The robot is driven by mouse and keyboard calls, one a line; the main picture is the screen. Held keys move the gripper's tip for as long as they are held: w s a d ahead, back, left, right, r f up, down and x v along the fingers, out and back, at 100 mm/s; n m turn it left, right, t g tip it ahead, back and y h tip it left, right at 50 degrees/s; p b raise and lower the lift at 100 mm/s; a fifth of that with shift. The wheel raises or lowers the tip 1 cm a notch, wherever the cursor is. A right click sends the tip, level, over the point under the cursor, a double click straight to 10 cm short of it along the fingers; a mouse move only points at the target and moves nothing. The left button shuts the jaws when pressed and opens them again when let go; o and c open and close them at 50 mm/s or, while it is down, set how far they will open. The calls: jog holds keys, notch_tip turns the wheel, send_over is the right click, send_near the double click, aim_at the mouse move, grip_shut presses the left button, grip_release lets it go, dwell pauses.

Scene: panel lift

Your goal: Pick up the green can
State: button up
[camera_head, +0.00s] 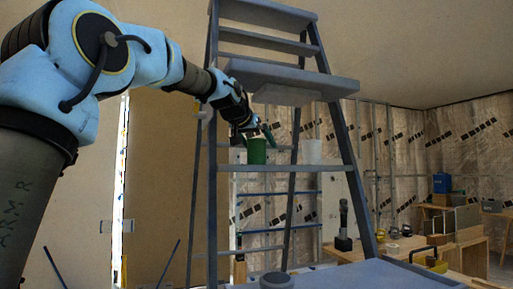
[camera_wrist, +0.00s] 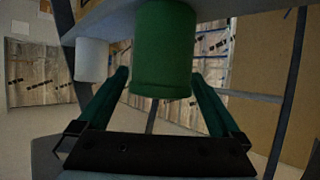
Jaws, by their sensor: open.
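The green can (camera_head: 256,151) stands on a step of the grey-blue stepladder in the head view. In the wrist view the green can (camera_wrist: 163,48) fills the top centre, its far end cut off by the frame. My gripper (camera_head: 255,132) is close to the can's upper end in the head view. In the wrist view my gripper (camera_wrist: 160,76) is open, with one dark green finger on each side of the can's near end. I see no clear contact between the fingers and the can.
A white can (camera_head: 311,151) stands right of the green can on the same step; it also shows in the wrist view (camera_wrist: 91,60). The ladder's wide upper step (camera_head: 285,76) is above, and its side rails (camera_head: 350,150) flank the cans. A cluttered workbench (camera_head: 455,250) is at right.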

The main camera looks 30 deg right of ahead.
jog(key=shift+x, duration=0.95)
jog(key=shift+r, duration=0.1)
jog(key=c, duration=1.5)
jog(key=shift+o, duration=0.2)
jog(key=shift+r, duration=0.1)
